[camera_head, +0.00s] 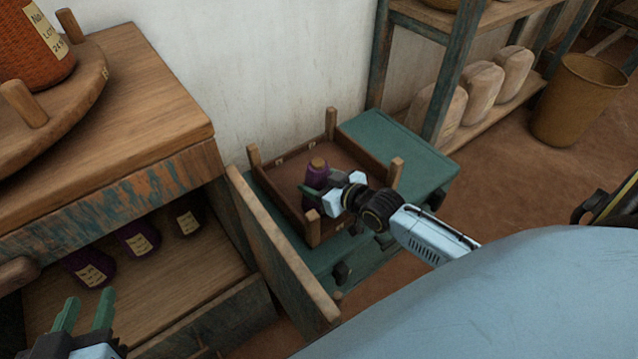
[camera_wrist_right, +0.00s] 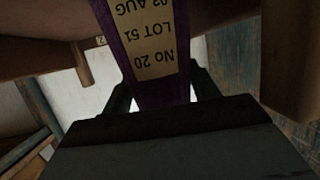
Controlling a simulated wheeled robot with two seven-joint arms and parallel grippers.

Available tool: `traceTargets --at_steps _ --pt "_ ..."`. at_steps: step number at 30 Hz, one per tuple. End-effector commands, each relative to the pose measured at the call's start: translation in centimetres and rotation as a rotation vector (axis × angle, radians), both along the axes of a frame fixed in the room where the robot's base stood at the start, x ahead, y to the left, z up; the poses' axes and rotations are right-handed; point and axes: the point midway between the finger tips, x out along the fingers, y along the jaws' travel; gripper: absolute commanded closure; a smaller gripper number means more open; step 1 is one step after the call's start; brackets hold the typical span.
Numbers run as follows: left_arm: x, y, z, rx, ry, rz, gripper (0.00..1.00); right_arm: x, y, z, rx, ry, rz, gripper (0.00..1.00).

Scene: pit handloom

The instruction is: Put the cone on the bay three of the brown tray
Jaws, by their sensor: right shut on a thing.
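The brown tray (camera_head: 279,205) has wooden corner posts and sits on a green cabinet beside the wall. A purple cone (camera_head: 317,171) with a tan top stands upright over the tray's inside. My right gripper (camera_head: 322,194) is shut on this cone; whether the cone touches the tray floor I cannot tell. In the right wrist view the purple cone (camera_wrist_right: 155,95) fills the jaws and its label reads "No 20 LOT 51". Bay marks on the tray are too small to read in the head view. My left gripper (camera_head: 84,316) is open and empty at the lower left.
An orange cone (camera_head: 33,45) stands on a round board. A shelf with pale bundles (camera_head: 482,83) and a brown bin (camera_head: 577,100) are at right.

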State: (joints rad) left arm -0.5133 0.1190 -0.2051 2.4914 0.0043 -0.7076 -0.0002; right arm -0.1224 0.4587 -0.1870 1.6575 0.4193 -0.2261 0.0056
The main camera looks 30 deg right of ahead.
Motion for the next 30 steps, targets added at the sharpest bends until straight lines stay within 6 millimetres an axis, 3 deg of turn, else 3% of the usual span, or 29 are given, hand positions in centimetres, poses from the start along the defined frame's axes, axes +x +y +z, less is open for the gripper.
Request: traceTargets --at_steps 13,14,18,30 --pt "0.16 -0.14 0.43 -0.007 -0.028 -0.002 0.64 0.05 0.00 -0.24 -0.001 -0.002 0.000 0.68" --pt "0.18 -0.16 0.51 -0.008 -0.031 -0.002 0.64 0.01 -0.01 -0.27 -0.001 -0.001 0.000 0.36" --pt "0.17 -0.15 0.49 -0.008 -0.029 -0.003 0.64 0.01 -0.01 -0.25 -0.001 0.000 0.000 0.18" --pt "0.04 -0.07 0.19 -0.001 -0.003 -0.001 0.64 -0.15 -0.03 0.05 -0.001 0.001 0.000 0.18"
